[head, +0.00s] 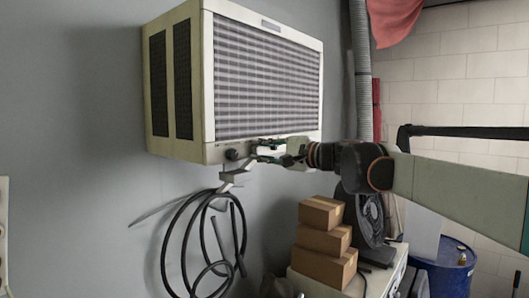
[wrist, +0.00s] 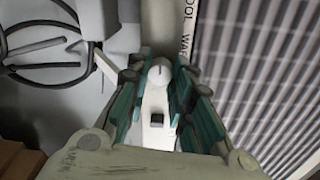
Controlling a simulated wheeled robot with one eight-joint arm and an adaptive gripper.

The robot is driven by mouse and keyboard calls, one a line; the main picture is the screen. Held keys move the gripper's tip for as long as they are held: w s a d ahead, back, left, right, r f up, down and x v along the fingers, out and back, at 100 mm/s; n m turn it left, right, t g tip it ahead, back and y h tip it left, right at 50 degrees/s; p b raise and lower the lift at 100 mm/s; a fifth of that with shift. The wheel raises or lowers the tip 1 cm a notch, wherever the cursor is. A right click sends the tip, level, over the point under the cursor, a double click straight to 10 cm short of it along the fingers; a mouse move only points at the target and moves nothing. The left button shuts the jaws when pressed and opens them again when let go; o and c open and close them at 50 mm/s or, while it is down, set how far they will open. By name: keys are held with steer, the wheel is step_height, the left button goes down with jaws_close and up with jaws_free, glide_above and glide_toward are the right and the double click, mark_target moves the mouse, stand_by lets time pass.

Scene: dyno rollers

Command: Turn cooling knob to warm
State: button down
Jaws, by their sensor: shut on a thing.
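The cooling unit (head: 265,75) is a cream box with a slatted front, mounted on the grey wall in the head view. My gripper (head: 258,150) is at the lower front edge of the unit, right of a dark round knob (head: 231,154). In the wrist view my gripper (wrist: 160,82) has its teal-padded fingers on either side of a pale round knob (wrist: 158,70) with a short dark pointer line, and is shut on it. Lettering that reads COOL and part of WARM (wrist: 185,25) is beside it. The fingers partly hide the panel.
Black cable coils (head: 190,245) hang on the wall below the unit. Stacked cardboard boxes (head: 325,240) and a dark fan (head: 370,225) stand below my arm. A grey ribbed duct (head: 361,70) runs up right of the unit, and a blue drum (head: 448,270) is at lower right.

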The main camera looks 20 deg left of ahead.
steer(key=c, duration=1.4)
jaws_free()
steer(key=v, duration=1.2)
steer(key=shift+f, duration=0.1)
steer(key=s+d+f+n+h+b, duration=0.2)
steer(key=s+d+f+h+b, duration=0.3)
steer(key=f, duration=1.7)
steer(key=s+d+f+n+h+b, duration=0.2)
steer(key=s+d+f+h+b, duration=0.3)
steer(key=s+d+f+b, duration=1)
steer(key=s+d+f+n+h+b, duration=0.2)
steer(key=s+d+f+h+b, duration=0.4)
steer(key=f, duration=2.4)
steer(key=s+d+b, duration=0.4)
steer(key=d+b, duration=0.1)
steer(key=d, duration=0.1)
steer(key=shift+s+d+n+b, duration=0.2)
steer(key=shift+d+n+b, duration=0.1)
steer(key=shift+b, duration=0.1)
